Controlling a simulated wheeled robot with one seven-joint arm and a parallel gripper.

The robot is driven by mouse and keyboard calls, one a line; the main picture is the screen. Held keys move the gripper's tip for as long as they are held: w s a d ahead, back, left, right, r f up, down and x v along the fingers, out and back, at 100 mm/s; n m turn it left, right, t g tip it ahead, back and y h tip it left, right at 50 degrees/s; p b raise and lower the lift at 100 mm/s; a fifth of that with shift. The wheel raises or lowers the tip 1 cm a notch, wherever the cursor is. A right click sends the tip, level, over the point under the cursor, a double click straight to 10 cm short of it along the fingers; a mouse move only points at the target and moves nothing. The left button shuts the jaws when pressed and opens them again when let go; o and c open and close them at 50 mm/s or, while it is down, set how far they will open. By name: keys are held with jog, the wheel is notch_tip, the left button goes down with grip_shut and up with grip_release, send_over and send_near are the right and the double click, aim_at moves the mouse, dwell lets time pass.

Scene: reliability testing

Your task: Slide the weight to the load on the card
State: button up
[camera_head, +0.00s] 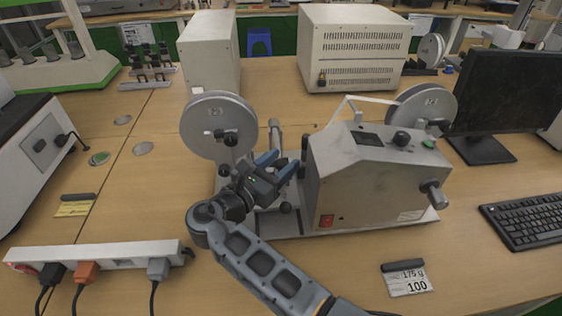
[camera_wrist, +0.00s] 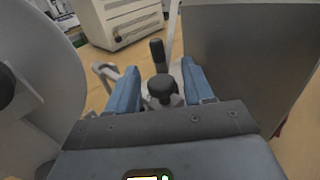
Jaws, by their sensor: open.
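The card (camera_head: 408,283) lies on the table at the front right and reads 175 g and 100. The grey tester (camera_head: 365,180) stands in the middle on a light base plate. My gripper (camera_head: 280,163) is over the tester's left part, between the left disc (camera_head: 220,125) and the grey housing. It is open. In the wrist view, a round black knob (camera_wrist: 161,88) shows between the blue fingers, with a clear gap on both sides. A taller dark cylinder (camera_wrist: 157,52) stands beyond it. I cannot tell which of these is the weight; its scale is not readable.
A second disc (camera_head: 425,105) is on the tester's right. A monitor (camera_head: 510,95) and keyboard (camera_head: 530,215) stand at the right. A power strip (camera_head: 95,257) lies at the front left. Two beige boxes stand behind. The table between power strip and tester is mostly clear.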

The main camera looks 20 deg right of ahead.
jog(key=v, duration=0.7)
jog(key=shift+b, duration=0.4)
jog(key=shift+s+a, duration=0.1)
jog(key=shift+a, duration=0.05)
